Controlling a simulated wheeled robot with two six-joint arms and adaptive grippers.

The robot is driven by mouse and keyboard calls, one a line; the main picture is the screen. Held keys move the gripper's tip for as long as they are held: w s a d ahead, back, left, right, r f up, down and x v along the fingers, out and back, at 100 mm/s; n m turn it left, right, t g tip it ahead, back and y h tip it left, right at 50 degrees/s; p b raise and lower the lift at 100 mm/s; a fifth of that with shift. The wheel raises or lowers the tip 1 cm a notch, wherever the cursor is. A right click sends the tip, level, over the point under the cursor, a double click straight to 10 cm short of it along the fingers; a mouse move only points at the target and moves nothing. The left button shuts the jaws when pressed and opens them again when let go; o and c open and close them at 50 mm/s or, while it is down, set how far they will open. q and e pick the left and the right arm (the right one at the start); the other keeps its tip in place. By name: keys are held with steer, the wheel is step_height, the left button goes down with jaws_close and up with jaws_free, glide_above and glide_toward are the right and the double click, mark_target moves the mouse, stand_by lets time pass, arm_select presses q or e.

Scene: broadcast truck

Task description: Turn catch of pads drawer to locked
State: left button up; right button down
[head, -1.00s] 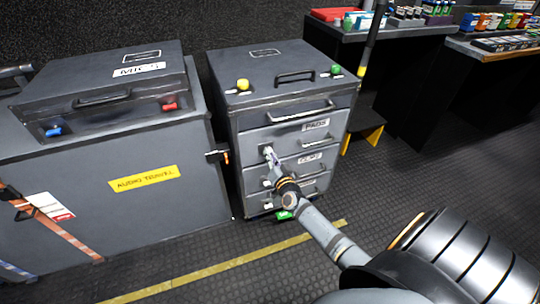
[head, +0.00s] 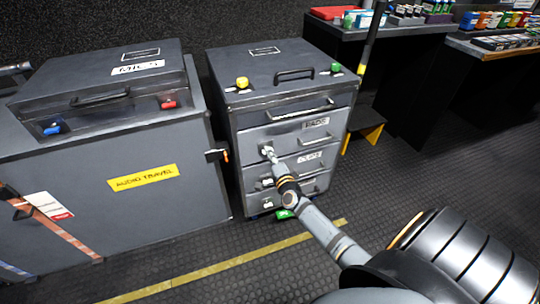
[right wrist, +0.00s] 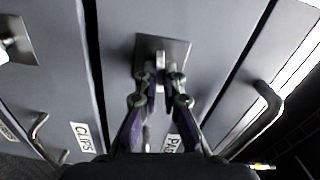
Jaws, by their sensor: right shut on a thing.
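The pads drawer (head: 290,136) is the upper labelled drawer in the grey cabinet and looks closed. Its catch (right wrist: 162,50) is a small metal piece on a square dark plate on the drawer front. In the right wrist view, my right gripper (right wrist: 162,82) is shut on the catch, with a fingertip on each side of it. In the head view, my right gripper (head: 269,158) reaches the catch from below right and partly covers it. The fingers hide part of the catch, so its exact angle is hard to tell. My left gripper is not in view.
The clips drawer (head: 300,172) is below, with its own catch (head: 267,182). A drawer handle (right wrist: 268,108) stands out right of my gripper in the wrist view. A large grey case (head: 80,215) stands left of the cabinet.

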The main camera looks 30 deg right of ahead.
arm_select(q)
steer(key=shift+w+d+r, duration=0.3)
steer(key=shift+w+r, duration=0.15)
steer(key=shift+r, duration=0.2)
arm_select(e)
steer(key=shift+w+r+m, duration=0.1)
steer(key=shift+r+m, duration=0.15)
steer(key=shift+m, duration=0.75)
steer(key=c, duration=1.5)
jaws_free()
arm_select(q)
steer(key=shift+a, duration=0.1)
arm_select(e)
steer(key=shift+f, duration=0.15)
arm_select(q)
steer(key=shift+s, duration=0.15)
arm_select(e)
steer(key=shift+f, duration=0.1)
steer(key=v, duration=1.2)
